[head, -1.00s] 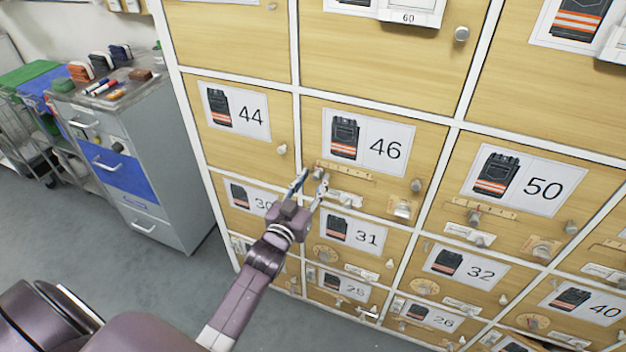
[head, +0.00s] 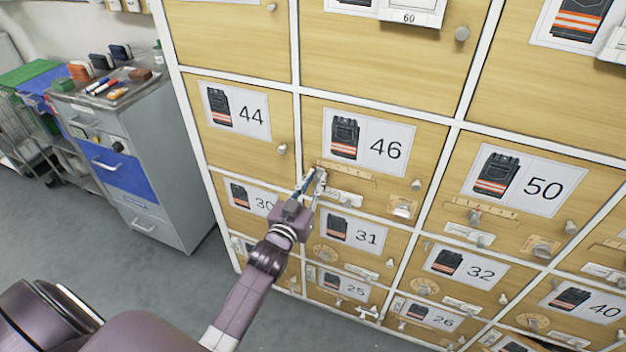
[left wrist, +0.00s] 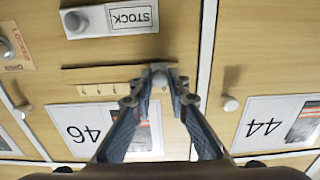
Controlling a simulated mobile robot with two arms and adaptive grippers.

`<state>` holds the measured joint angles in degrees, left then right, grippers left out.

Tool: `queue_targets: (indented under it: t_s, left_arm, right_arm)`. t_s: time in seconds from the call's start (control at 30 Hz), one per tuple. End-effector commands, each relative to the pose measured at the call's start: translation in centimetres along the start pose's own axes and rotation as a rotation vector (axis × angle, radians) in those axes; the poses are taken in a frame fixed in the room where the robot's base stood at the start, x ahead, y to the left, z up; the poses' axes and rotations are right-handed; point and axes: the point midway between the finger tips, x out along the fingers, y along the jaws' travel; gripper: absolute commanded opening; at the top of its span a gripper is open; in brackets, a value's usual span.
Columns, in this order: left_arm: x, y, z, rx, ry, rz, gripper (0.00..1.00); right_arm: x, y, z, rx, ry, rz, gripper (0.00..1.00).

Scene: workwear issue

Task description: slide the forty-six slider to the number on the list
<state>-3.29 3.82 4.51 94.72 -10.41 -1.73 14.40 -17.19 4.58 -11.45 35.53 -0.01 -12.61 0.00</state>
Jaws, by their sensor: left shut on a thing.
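The forty-six door (head: 420,150) carries a card with a dark, orange-striped garment picture and the number 46. Below the card runs its wooden slider scale (head: 348,173), which also shows in the left wrist view (left wrist: 95,75), upside down. Its marks are too small to read. My left gripper (head: 312,180) is at the left end of this scale. In the left wrist view its fingertips (left wrist: 160,92) are shut around the grey slider knob (left wrist: 159,77). No list can be made out in these frames. My right gripper is out of view.
A STOCK label plate with a knob (left wrist: 110,18) sits just below the scale. Doors 44 (head: 252,116), 50 (head: 541,187) and 31 (head: 366,238) surround this one, with protruding knobs. A grey drawer cabinet (head: 170,180) stands at left, with open floor before it.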

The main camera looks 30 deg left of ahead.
Motion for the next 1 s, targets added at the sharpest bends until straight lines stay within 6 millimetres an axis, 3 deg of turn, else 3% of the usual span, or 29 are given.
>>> queue_targets:
  t_s: [0.13,0.4,0.43,0.57,0.87,1.0]
  left_arm:
    - [0.0,2.0,0.0,-0.005,-0.002,0.003,0.00]
    - [0.0,2.1,0.1,-0.001,-0.002,0.003,0.00]
    - [0.0,2.1,0.1,-0.001,-0.002,0.003,0.18]
    - [0.0,2.1,0.1,-0.001,-0.002,0.002,0.33]
    - [-0.1,2.0,0.1,-0.001,-0.001,0.002,0.33]
    - [-1.2,2.0,0.2,-0.001,-0.003,0.002,0.33]
  right_arm:
    - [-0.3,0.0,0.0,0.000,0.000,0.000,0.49]
    - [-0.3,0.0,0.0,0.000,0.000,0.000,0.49]
    - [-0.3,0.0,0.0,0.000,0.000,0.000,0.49]
    - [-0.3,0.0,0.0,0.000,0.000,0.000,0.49]
    - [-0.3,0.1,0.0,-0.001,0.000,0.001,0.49]
    - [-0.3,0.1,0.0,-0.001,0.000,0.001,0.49]
